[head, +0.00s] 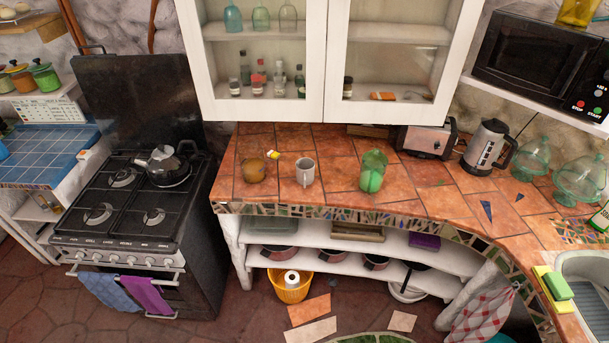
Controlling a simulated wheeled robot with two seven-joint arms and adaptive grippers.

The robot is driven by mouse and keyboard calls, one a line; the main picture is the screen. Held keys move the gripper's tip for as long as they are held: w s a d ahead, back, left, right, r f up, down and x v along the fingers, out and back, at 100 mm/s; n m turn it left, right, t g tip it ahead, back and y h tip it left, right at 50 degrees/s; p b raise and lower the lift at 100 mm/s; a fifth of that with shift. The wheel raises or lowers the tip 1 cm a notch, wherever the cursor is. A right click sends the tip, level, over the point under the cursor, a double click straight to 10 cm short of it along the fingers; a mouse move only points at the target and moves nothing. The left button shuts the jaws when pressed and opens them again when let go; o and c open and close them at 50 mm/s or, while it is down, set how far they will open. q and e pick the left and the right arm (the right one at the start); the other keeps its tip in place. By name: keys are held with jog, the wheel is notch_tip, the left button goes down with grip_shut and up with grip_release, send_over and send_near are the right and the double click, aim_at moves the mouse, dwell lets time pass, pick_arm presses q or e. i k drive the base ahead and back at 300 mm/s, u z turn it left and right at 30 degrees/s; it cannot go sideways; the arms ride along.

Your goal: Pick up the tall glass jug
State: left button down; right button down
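A tall, clear green glass vessel (374,161), which looks like the tall glass jug, stands upright near the front edge of the tiled counter (430,204). Its lower part shows a brighter green; I cannot tell whether something is inside. A white mug (305,173) stands to its left, apart from it. Neither of my grippers is in view, and nothing touches the jug.
An amber glass vessel (253,168) stands further left. A toaster (426,139), a kettle (487,147) and pale green glass vessels (580,184) stand to the right. The wall cabinet (330,108) hangs above the counter's back. The stove (128,215) is at left.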

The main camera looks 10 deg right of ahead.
aim_at(250, 155)
jog(key=k, duration=0.5)
jog(key=u, duration=0.85)
jog(key=i, duration=1.15)
jog(key=z, duration=0.55)
jog(key=i, duration=0.8)
jog(key=z, duration=0.8)
